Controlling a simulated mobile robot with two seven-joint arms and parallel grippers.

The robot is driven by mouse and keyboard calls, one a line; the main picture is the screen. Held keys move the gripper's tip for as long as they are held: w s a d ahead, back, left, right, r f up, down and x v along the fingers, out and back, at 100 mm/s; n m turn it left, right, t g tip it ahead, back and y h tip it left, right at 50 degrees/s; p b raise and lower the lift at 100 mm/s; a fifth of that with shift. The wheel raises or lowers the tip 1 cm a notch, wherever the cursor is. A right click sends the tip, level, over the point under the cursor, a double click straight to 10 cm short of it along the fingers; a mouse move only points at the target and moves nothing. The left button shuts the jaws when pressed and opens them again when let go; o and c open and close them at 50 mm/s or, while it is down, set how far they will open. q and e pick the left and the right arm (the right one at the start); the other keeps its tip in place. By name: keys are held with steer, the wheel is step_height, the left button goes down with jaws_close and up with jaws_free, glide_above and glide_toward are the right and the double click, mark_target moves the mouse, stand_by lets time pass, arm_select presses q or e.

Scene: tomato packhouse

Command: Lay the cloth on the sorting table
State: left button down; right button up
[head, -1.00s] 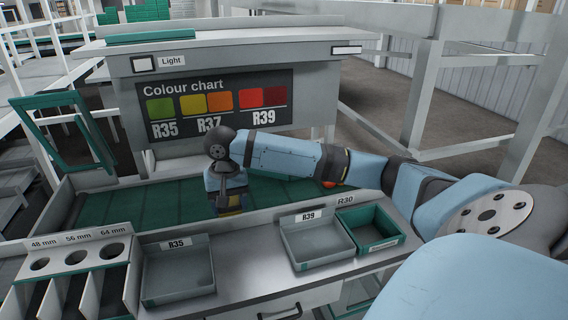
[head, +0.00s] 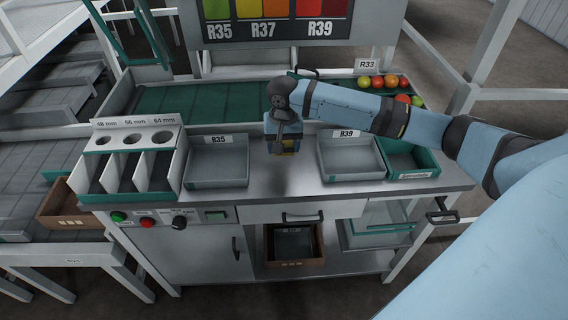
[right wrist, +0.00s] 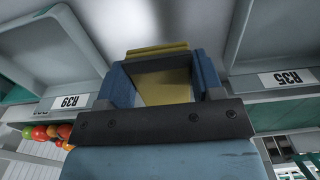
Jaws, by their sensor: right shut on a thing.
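The sorting table (head: 262,188) is a grey metal bench with a bare strip of worktop between the R35 and R39 trays. My right gripper (head: 285,149) points down over this strip. I cannot tell whether the cloth touches the worktop. My left gripper is out of view.
The grey R35 tray (head: 217,181) stands left of the gripper and the R39 tray (head: 352,174) right, with a green-edged bin (head: 412,174) beyond. A size gauge rack (head: 130,187) is at the left. Tomatoes (head: 391,81) lie at the back right by R33.

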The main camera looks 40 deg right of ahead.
mark_target(284, 170)
step_height(284, 170, down, 8)
steer(key=shift+r, duration=0.15)
stand_by(0.3)
steer(key=o, duration=0.9)
step_height(284, 170, up, 12)
steer(key=shift+r, duration=0.1)
stand_by(0.4)
